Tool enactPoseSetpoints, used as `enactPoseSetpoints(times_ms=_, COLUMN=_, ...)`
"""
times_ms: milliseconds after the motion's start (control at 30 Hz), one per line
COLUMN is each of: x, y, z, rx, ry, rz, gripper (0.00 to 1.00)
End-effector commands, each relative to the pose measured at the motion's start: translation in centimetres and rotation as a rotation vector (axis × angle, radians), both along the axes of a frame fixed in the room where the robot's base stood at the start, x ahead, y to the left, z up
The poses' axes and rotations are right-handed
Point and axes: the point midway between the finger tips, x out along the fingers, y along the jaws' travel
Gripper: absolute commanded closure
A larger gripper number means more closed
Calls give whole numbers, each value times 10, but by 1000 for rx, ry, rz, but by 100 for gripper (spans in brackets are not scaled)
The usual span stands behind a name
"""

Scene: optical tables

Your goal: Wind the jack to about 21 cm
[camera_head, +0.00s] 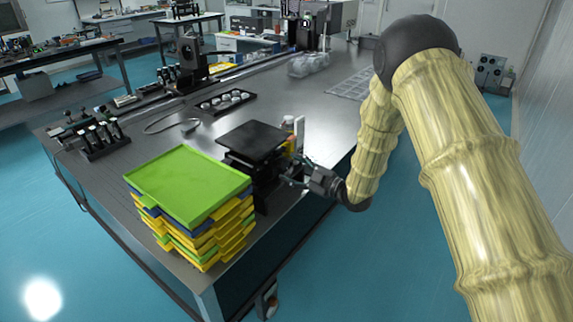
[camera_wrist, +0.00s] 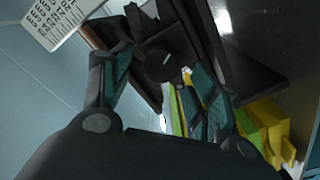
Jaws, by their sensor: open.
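The jack (camera_head: 252,141) stands near the front edge of the optical table, with a flat black top plate above a dark body. My gripper (camera_head: 290,178) is at the jack's right side, low by its body. In the wrist view, my gripper (camera_wrist: 165,90) is open, its two fingers spread on either side of a round black knob (camera_wrist: 165,62) on the jack. I cannot tell whether either finger touches the knob. The jack's lower part is partly hidden by the stacked trays in the head view.
A stack of green, blue and yellow trays (camera_head: 190,185) stands close to the jack's left. Small bottles (camera_head: 289,124) stand behind it. A black holder with round items (camera_head: 225,101) and a cable (camera_head: 172,124) lie farther back.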

Motion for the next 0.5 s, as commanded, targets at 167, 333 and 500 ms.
enactPoseSetpoints(times_ms=167, x=12, y=17, z=0, rx=0, ry=0, rz=1, gripper=40)
enactPoseSetpoints(times_ms=333, x=17, y=24, z=0, rx=0, ry=1, rz=-1, gripper=40)
enactPoseSetpoints(times_ms=500, x=18, y=25, z=-1, rx=0, ry=1, rz=-1, gripper=40)
